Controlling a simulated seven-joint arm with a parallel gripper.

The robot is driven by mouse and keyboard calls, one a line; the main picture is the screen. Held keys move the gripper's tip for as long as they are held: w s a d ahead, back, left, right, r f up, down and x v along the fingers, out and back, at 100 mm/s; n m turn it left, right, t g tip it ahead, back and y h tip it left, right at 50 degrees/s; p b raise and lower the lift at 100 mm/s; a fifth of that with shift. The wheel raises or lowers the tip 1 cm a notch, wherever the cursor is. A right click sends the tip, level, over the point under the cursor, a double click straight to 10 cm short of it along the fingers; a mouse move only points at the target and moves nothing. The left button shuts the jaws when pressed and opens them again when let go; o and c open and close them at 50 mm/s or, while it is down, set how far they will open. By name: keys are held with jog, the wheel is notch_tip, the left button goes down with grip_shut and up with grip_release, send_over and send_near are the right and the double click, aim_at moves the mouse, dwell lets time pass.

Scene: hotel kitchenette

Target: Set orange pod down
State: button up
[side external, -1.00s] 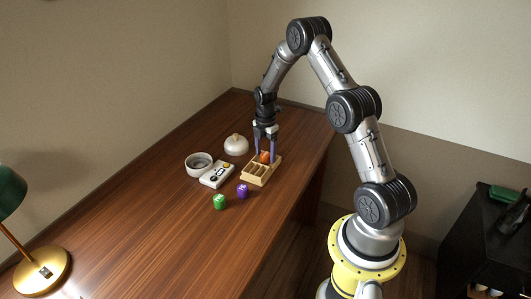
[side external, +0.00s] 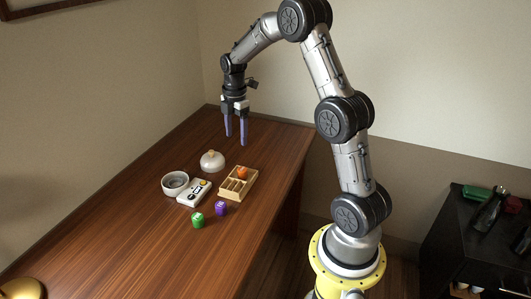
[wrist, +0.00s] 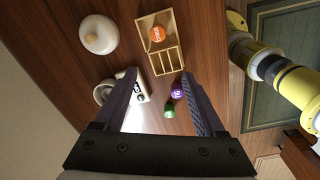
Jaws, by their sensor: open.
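The orange pod (side external: 241,173) sits in the far compartment of a light wooden box (side external: 247,188) with several compartments. In the wrist view the orange pod (wrist: 158,34) lies in the large compartment of the wooden box (wrist: 143,48), with the smaller slots beside it looking empty. My gripper (side external: 236,130) is open and empty, raised above the far part of the table, away from the box. In the wrist view its two fingers (wrist: 160,95) are spread wide with nothing between them at the tips.
A purple pod (side external: 221,209) and a green pod (side external: 198,220) stand on the table in front of the box. A white device with buttons (side external: 194,193), a round bowl (side external: 175,183) and a domed lid (side external: 212,161) stand to the left.

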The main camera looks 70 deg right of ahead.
jog(key=s+a+r+m+t, duration=0.2)
jog(key=s+a+r+m, duration=0.55)
jog(key=a+r, duration=0.6)
jog(key=s+a+m+t, duration=0.1)
jog(key=s+a+m, duration=0.2)
jog(key=s+a, duration=0.2)
jog(key=s+a+f+m+t, duration=0.1)
jog(key=s+a, duration=0.4)
jog(key=s, duration=0.5)
jog(key=shift+s+m+t, duration=0.15)
jog(key=shift+m+t, duration=0.45)
jog(key=shift+m, duration=0.45)
